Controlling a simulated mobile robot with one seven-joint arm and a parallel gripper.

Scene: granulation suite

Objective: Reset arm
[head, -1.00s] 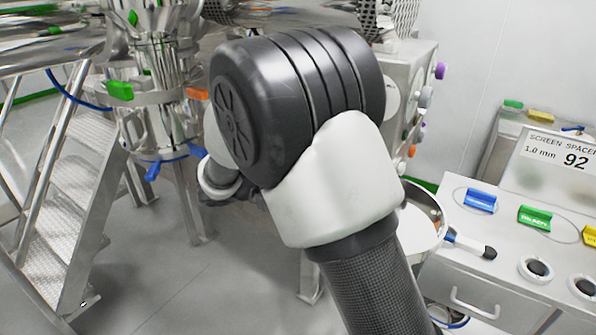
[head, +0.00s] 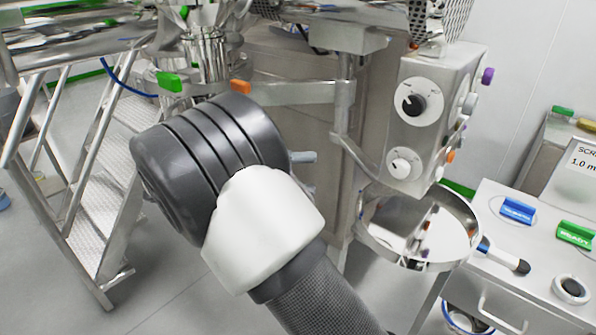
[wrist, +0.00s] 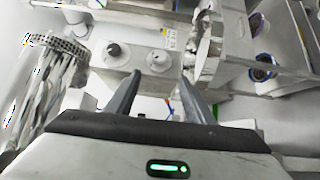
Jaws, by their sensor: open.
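My arm rises from the bottom of the head view, and its dark elbow joint covers the middle left of the picture. My gripper is hidden from the head view. In the wrist view my gripper (wrist: 158,95) shows two dark fingers spread apart with nothing between them. Beyond the fingers is a steel control box (wrist: 135,58) with two dials. The same control box (head: 432,125) stands right of centre in the head view, clear of my elbow.
A steel ring-shaped pan (head: 420,262) sits below the control box. A bench (head: 500,290) with blue (head: 517,210) and green (head: 575,233) blocks stands at right. Metal stairs (head: 95,215) stand at left. Grey floor shows between.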

